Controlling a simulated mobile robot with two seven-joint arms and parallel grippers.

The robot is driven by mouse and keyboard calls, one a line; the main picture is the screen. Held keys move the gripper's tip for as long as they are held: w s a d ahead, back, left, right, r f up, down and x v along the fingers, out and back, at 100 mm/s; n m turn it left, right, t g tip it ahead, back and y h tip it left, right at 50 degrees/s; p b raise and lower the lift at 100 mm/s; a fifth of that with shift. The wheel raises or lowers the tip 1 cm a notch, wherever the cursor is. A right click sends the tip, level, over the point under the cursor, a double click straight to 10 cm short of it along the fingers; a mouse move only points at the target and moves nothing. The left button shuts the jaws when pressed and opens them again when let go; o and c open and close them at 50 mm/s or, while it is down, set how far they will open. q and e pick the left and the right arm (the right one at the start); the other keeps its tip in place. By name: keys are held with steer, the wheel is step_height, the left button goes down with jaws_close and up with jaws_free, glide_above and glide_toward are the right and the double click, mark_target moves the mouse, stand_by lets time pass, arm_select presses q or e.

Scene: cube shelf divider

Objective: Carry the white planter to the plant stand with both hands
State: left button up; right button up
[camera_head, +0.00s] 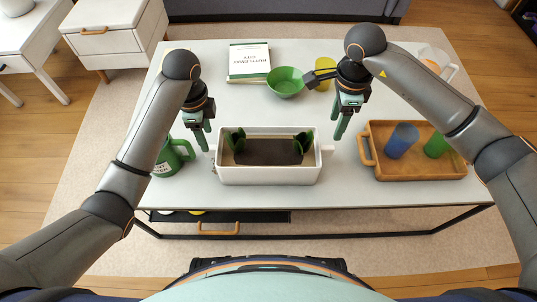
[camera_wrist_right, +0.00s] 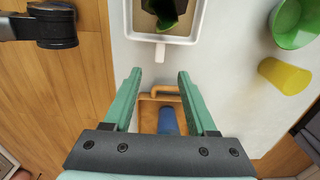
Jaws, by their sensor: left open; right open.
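The white planter (camera_head: 268,175) stands upright on the white table, a rectangular box with dark soil and green leaves inside and a small handle at each short end. My left gripper (camera_head: 207,146) is open and empty, just beyond the planter's left handle. My right gripper (camera_head: 338,137) is open and empty, above and near the right handle. In the right wrist view, the open fingers of my right gripper (camera_wrist_right: 160,78) point toward the planter (camera_wrist_right: 178,40) and its white handle, with a clear gap between. I cannot make out a plant stand.
A wooden tray (camera_head: 420,173) with a blue cup (camera_head: 401,140) and a green cup (camera_head: 437,145) lies right of the planter. A green bowl (camera_head: 285,83), yellow cup (camera_head: 325,68) and book (camera_head: 249,60) are behind.

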mark_target(213, 157)
arm_select(q)
step_height(213, 157, down, 12)
steer(key=shift+r, duration=0.15)
arm_select(e)
step_height(213, 157, down, 12)
steer(key=shift+r, duration=0.15)
arm_select(q)
jaws_close()
arm_select(e)
jaws_close()
arm_select(q)
steer(key=shift+w+r, duration=0.1)
arm_select(e)
steer(key=shift+w+r, duration=0.1)
stand_by(0.6)
